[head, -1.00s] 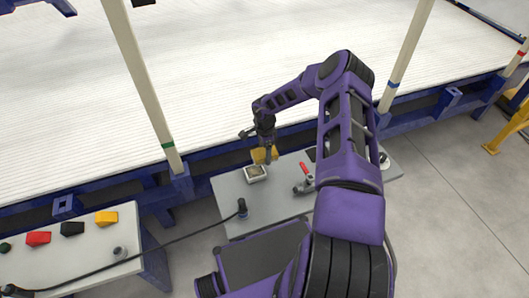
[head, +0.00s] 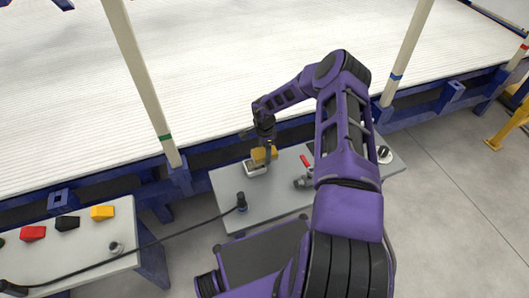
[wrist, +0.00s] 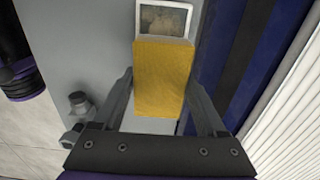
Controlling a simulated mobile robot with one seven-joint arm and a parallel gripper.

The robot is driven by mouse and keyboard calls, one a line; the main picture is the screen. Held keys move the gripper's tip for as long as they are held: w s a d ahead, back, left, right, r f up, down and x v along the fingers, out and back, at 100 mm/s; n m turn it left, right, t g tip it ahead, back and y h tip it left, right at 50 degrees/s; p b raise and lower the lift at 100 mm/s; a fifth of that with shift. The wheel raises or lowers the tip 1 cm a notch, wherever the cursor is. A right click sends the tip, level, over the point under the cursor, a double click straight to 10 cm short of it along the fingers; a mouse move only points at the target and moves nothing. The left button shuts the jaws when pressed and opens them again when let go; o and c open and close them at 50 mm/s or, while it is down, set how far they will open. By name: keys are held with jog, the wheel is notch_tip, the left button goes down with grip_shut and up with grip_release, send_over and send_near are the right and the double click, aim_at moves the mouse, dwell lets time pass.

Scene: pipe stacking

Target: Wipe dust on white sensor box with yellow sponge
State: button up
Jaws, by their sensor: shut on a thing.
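The yellow sponge (head: 264,154) is held in my gripper (head: 266,150), above the grey table. In the wrist view the sponge (wrist: 163,76) lies between the two fingers of my gripper (wrist: 163,98). The white sensor box (head: 254,168) stands on the grey table, and the sponge covers part of its far right side. In the wrist view the box (wrist: 188,8) shows beyond the sponge, with brownish dust on its top face. I cannot tell whether the sponge touches the box.
The grey table (head: 228,190) also holds a red-handled tool (head: 305,161) and a black cylinder with a cable (head: 241,201). A left table (head: 125,225) carries red, black and yellow blocks. A pale post (head: 142,90) and blue frame stand behind.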

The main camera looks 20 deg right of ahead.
jog(key=shift+f+b, duration=0.65)
jog(key=shift+f, duration=0.4)
